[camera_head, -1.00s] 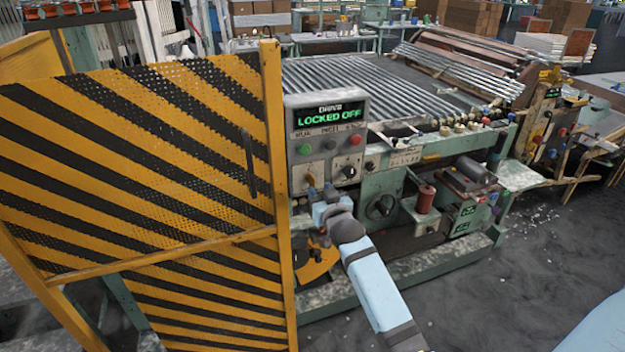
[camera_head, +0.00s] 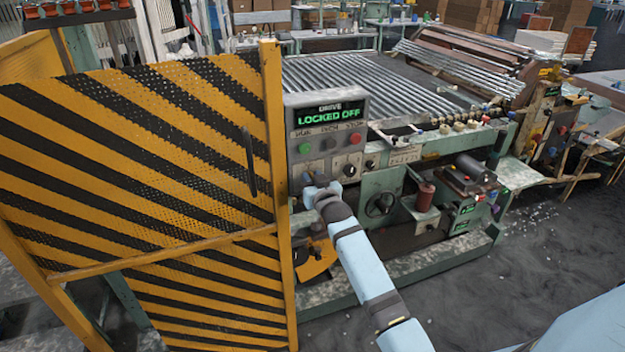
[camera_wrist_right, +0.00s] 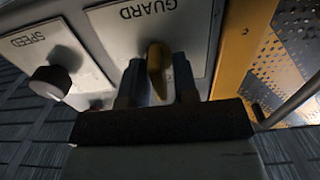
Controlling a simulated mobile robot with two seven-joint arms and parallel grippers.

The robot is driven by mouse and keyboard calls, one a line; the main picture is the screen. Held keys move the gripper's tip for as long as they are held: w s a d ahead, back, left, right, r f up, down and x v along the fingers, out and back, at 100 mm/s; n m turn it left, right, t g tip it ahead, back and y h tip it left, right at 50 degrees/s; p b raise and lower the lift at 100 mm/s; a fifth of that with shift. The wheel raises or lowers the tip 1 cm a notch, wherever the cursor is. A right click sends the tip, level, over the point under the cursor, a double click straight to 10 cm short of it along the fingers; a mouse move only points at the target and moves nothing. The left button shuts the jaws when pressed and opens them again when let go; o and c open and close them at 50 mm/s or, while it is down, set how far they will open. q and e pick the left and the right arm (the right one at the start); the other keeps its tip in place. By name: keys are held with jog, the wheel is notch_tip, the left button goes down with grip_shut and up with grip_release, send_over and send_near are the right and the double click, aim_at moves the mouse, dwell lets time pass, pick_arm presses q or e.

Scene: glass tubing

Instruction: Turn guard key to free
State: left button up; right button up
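The yellow guard key (camera_wrist_right: 158,62) stands out from the plate marked GUARD (camera_wrist_right: 148,12) in the right wrist view. My right gripper (camera_wrist_right: 158,85) has one finger on each side of it, close in, and looks shut on it. In the head view my right gripper (camera_head: 309,186) is at the lower left of the grey control panel (camera_head: 325,108) and hides the key. The panel's display (camera_head: 329,113) reads DRIVE LOCKED OFF in green. My left gripper is not in view.
A yellow-black striped guard gate (camera_head: 150,150) stands close to the left of the panel. A speed knob (camera_wrist_right: 50,82) sits left of the key in the wrist view. Green, dark and red buttons (camera_head: 355,139) lie above.

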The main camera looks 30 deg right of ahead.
jog(key=m+p, duration=0.2)
jog(key=m, duration=0.3)
jog(key=shift+d, duration=0.1)
jog(key=m, duration=0.2)
jog(key=m+p, duration=0.1)
jog(key=m, duration=0.2)
jog(key=shift+s+d+f, duration=0.1)
jog(key=shift+d+f, duration=0.05)
jog(key=shift+f+m+p, duration=0.15)
jog(key=shift+m+p, duration=0.15)
jog(key=shift+m, duration=1.65)
jog(key=shift+f+m+p, duration=0.1)
jog(key=shift+m+p, duration=0.15)
jog(key=shift+m, duration=1.7)
jog(key=o, duration=0.6)
jog(key=shift+s, duration=0.1)
